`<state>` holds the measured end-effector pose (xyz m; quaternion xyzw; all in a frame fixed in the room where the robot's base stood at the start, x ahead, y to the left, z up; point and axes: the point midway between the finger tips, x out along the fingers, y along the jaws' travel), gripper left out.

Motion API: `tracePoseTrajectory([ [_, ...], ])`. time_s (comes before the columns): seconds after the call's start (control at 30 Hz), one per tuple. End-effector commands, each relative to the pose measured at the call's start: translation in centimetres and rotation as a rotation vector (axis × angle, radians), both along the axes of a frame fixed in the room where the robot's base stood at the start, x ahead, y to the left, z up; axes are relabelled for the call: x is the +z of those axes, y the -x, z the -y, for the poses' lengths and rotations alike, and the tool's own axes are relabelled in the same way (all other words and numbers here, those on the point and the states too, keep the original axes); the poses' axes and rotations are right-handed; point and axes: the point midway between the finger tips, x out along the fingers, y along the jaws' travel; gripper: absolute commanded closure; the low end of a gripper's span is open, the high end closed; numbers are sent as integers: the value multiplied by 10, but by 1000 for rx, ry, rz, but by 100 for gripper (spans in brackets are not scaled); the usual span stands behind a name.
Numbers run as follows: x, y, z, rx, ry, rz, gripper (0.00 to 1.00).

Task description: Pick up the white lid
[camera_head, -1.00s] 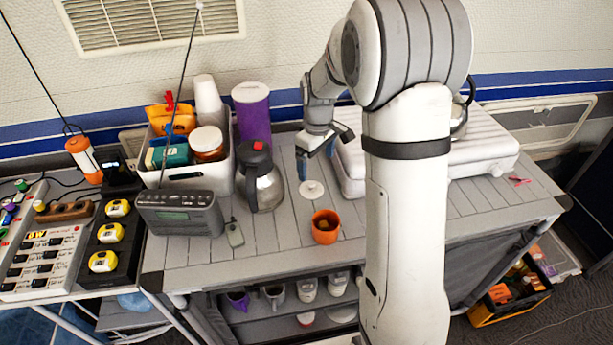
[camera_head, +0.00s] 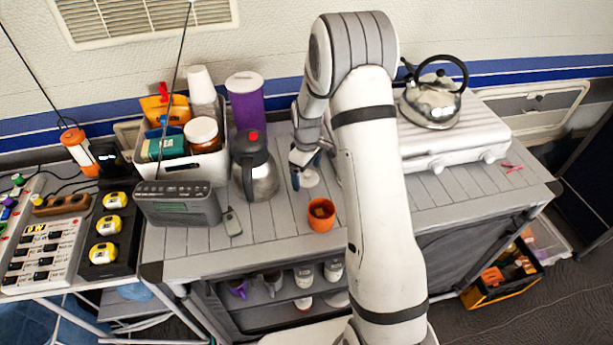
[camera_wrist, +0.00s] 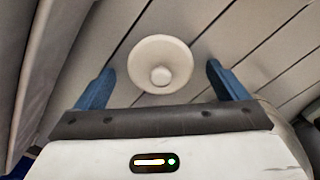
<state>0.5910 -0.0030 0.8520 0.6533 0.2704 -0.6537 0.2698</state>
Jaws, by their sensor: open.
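The white lid (camera_wrist: 160,58) is a round disc with a small knob in its middle. It lies flat on the grey slatted tabletop (camera_wrist: 228,38). In the wrist view it shows between and just beyond the two blue fingertips of my gripper (camera_wrist: 157,88), which are spread apart with nothing between them. In the head view the lid (camera_head: 309,179) is partly hidden by my gripper (camera_head: 306,170), which points down over it. I cannot tell the exact height of the fingertips above the table.
An orange cup (camera_head: 321,215) stands in front of the lid. A steel jug (camera_head: 262,178) stands to its left. The white stove (camera_head: 470,140) with a kettle (camera_head: 432,105) is to the right. A radio (camera_head: 178,206) and a filled bin (camera_head: 185,172) are further left.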

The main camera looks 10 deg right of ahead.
Motion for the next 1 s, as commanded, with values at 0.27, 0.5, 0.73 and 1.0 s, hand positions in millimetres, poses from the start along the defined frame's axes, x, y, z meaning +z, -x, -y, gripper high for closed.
tracePoseTrajectory([
  [0.27, 0, 0, 0, 1, 0, 0, 16],
  [0.5, 0, 0, -1, 2, 0, 0, 36],
  [0.73, 0, 0, -1, 2, 0, 0, 55],
  [1.0, 3, 0, -1, 2, 0, 1, 56],
])
